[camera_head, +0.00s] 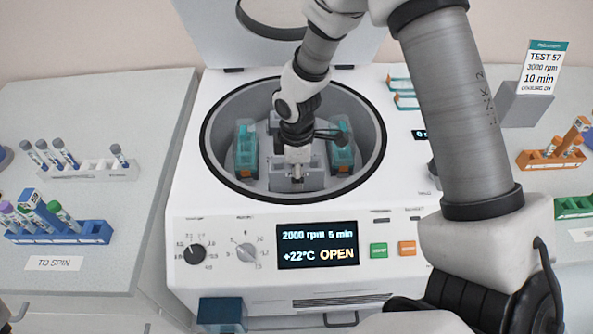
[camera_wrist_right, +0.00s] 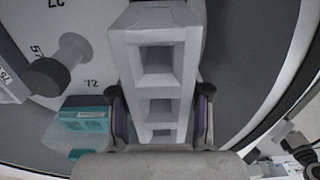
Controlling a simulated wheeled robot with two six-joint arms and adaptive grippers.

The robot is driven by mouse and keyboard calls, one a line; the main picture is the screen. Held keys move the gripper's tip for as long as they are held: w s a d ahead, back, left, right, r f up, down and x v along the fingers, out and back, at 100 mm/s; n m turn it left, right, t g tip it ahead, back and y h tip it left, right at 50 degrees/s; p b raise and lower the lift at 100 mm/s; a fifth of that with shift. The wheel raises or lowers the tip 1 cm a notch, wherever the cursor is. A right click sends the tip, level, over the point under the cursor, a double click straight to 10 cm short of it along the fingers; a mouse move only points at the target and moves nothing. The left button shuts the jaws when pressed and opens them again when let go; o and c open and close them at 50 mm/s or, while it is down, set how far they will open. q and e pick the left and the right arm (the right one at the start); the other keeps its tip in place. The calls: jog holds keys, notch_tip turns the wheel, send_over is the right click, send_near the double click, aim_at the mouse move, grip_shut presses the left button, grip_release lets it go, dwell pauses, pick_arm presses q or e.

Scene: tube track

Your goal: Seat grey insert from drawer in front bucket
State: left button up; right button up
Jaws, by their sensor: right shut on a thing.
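My right gripper (camera_head: 297,172) reaches down into the open centrifuge bowl, at the front part of the rotor. In the right wrist view the same gripper (camera_wrist_right: 160,122) is shut on the grey insert (camera_wrist_right: 128,60), a block with a row of square holes between the two finger pads. In the head view the gripper and insert cover much of the front bucket position; I cannot tell whether the insert is inside the bucket or above it. Teal inserts stand in the left bucket (camera_head: 246,150) and right bucket (camera_head: 342,150).
The display (camera_head: 318,246) reads OPEN. Tube racks stand on the left bench (camera_head: 125,225) and at the right.

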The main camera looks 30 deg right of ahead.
jog(key=shift+f, duration=0.2)
jog(key=shift+f, duration=0.35)
dwell(0.4)
jog(key=shift+f+b, duration=0.8)
jog(key=shift+f, duration=0.45)
jog(key=shift+s+a, duration=0.1)
jog(key=shift+s, duration=0.1)
jog(key=shift+s+f, duration=0.1)
jog(key=shift+f, duration=0.05)
